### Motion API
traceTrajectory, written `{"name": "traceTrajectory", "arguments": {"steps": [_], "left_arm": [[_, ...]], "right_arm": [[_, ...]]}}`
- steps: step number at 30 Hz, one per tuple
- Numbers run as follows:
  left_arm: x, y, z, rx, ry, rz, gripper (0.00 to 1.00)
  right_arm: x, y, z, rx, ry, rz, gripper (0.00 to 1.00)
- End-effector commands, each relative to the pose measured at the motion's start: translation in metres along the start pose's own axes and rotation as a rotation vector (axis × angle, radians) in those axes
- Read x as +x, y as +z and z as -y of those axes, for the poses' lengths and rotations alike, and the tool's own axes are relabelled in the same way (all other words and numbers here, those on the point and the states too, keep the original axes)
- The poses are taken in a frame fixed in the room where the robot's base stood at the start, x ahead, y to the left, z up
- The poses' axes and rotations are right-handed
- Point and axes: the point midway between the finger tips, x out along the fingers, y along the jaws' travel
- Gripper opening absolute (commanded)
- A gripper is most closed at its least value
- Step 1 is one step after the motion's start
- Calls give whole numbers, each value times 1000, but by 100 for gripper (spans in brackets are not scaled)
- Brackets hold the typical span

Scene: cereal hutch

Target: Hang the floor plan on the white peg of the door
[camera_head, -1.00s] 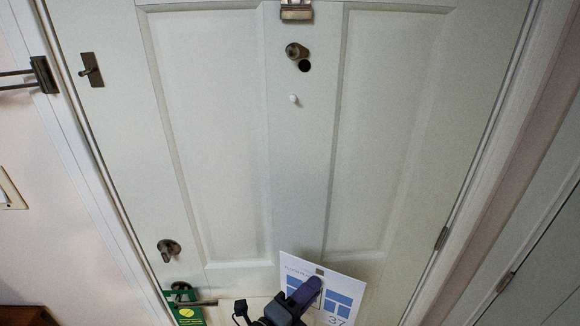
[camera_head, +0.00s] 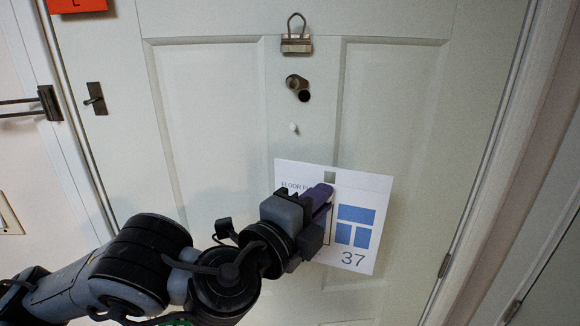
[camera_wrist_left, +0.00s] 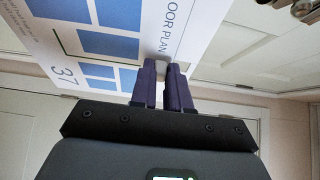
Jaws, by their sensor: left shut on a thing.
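The floor plan (camera_head: 358,262), a white sheet with blue blocks and the number 37, is in front of the door's middle. A small grey-green square, which looks like a hole, sits near its top edge. My left gripper (camera_head: 322,192) is shut on the sheet near that square and hides part of its left side. In the left wrist view both fingers (camera_wrist_left: 164,75) pinch the sheet (camera_wrist_left: 115,42) by its title edge. The small white peg (camera_head: 293,127) sticks out of the door (camera_head: 210,130), above and slightly left of the sheet, bare. My right gripper is out of view.
Above the peg are a dark knob (camera_head: 296,83) with a black round spot and a metal clip (camera_head: 296,42). A dark latch (camera_head: 95,98) and a bracket with bars (camera_head: 47,102) are at left. An orange sign (camera_head: 78,4) shows top left.

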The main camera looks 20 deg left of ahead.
Motion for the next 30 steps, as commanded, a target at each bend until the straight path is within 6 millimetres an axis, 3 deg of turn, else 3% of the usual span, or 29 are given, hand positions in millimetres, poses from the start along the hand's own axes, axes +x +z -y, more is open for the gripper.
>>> {"name": "traceTrajectory", "arguments": {"steps": [3,12,30], "left_arm": [[-7,12,24,3,-8,49,0],[-19,33,54,-1,0,130,0],[-6,50,52,-5,4,144,0]], "right_arm": [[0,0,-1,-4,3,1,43],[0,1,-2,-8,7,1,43],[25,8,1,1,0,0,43]]}}
